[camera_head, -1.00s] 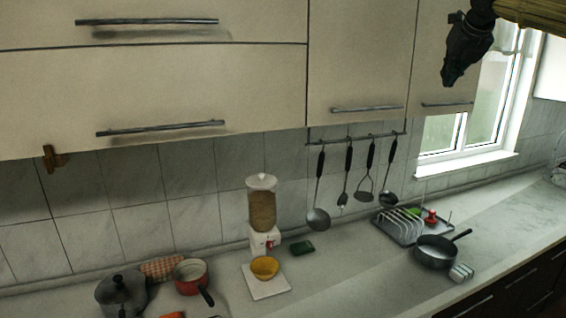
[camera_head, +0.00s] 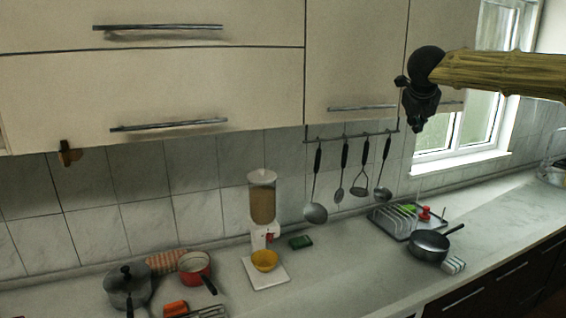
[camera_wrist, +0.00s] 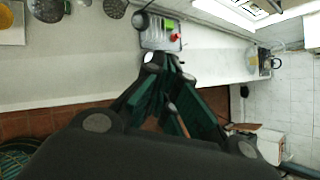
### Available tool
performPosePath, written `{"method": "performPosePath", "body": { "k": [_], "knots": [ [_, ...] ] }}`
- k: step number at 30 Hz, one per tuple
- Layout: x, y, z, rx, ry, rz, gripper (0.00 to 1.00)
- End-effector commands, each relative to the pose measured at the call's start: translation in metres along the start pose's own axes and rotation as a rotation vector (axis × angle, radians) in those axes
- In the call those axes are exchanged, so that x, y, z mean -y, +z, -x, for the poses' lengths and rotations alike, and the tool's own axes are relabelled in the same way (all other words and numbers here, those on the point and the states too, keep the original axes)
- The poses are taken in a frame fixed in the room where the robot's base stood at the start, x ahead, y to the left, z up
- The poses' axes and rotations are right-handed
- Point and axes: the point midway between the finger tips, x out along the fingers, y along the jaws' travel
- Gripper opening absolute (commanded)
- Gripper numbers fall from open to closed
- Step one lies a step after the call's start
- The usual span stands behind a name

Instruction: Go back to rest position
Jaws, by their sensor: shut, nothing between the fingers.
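My gripper (camera_head: 413,124) hangs from the end of my raised arm at the upper right in the head view, in front of the cabinets and beside the window. It points downward, well above the counter. In the wrist view its dark fingers (camera_wrist: 166,68) come together at the tips, and nothing is between them. No pot is in its grasp.
On the counter (camera_head: 345,285) stand a grey pot (camera_head: 127,290), a red pot (camera_head: 195,272), a cereal dispenser (camera_head: 263,205), a yellow bowl (camera_head: 264,260), a dish rack (camera_head: 392,221) and a black pan (camera_head: 429,247). Utensils hang below the upper cabinets (camera_head: 355,60). The air around my gripper is clear.

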Motion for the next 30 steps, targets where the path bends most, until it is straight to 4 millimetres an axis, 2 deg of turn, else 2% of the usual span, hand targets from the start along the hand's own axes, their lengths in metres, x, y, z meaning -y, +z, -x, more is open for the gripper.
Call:
{"method": "performPosePath", "body": {
  "k": [1, 6, 11, 15, 17, 21, 26, 30],
  "knots": [
    [-0.020, -0.010, -0.020, -0.011, -0.018, 0.067, 0.00],
    [-0.083, -0.050, -0.082, -0.031, -0.085, 0.334, 0.00],
    [-0.143, -0.097, -0.134, -0.041, -0.120, 0.598, 0.00],
    [-0.194, -0.147, -0.172, -0.043, -0.125, 0.832, 0.00],
    [-0.215, -0.170, -0.186, -0.040, -0.121, 0.930, 0.00],
    [-0.263, -0.230, -0.214, -0.032, -0.094, 1.162, 0.00],
    [-0.313, -0.305, -0.236, -0.011, -0.039, 1.420, 0.00],
    [-0.351, -0.375, -0.246, 0.017, 0.031, 1.637, 0.00]
  ]
}}
